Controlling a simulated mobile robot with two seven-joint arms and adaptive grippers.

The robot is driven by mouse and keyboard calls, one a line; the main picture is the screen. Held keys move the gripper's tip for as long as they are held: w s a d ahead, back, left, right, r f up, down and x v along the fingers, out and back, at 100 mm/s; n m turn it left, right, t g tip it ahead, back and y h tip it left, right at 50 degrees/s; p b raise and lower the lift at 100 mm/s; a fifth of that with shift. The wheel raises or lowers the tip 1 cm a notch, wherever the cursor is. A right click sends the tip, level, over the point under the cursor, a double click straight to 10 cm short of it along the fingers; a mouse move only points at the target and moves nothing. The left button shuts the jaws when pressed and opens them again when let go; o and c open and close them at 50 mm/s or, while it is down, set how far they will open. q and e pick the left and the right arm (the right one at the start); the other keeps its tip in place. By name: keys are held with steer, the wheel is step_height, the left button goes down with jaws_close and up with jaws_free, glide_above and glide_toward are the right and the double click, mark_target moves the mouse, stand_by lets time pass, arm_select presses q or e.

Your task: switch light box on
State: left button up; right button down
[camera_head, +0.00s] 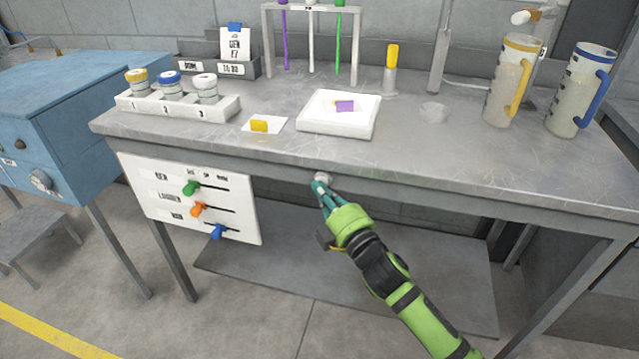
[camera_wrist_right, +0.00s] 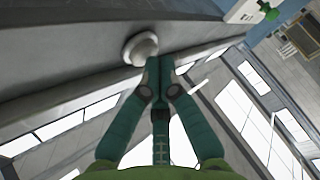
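The light box (camera_head: 314,124) is a low white box on the metal workbench, with a small purple and yellow piece lying on its top. A round whitish knob (camera_head: 322,177) sits on the bench's front edge below the box; it also shows in the right wrist view (camera_wrist_right: 140,48). My right gripper (camera_head: 321,189) is at the knob, with its teal fingers pressed together. In the wrist view the right gripper's fingertips (camera_wrist_right: 160,66) are beside the knob, not around it; I cannot tell whether they touch it. My left gripper is out of view.
A white slider panel (camera_head: 158,198) with green, orange and blue handles hangs left of my gripper. On the bench are a jar rack (camera_head: 222,112), a yellow block (camera_head: 259,125), a tube stand (camera_head: 268,45) and two jugs (camera_head: 502,95). Space before the bench is open.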

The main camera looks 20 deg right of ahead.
steer(key=shift+s+a+p, duration=0.2)
steer(key=shift+s+a, duration=0.3)
steer(key=shift+s, duration=0.25)
steer(key=shift+s+a+p, duration=0.15)
steer(key=shift+s+a, duration=0.3)
steer(key=shift+s, duration=0.25)
steer(key=shift+s+a+p, duration=0.2)
steer(key=shift+s+a, duration=0.3)
steer(key=shift+s, duration=0.25)
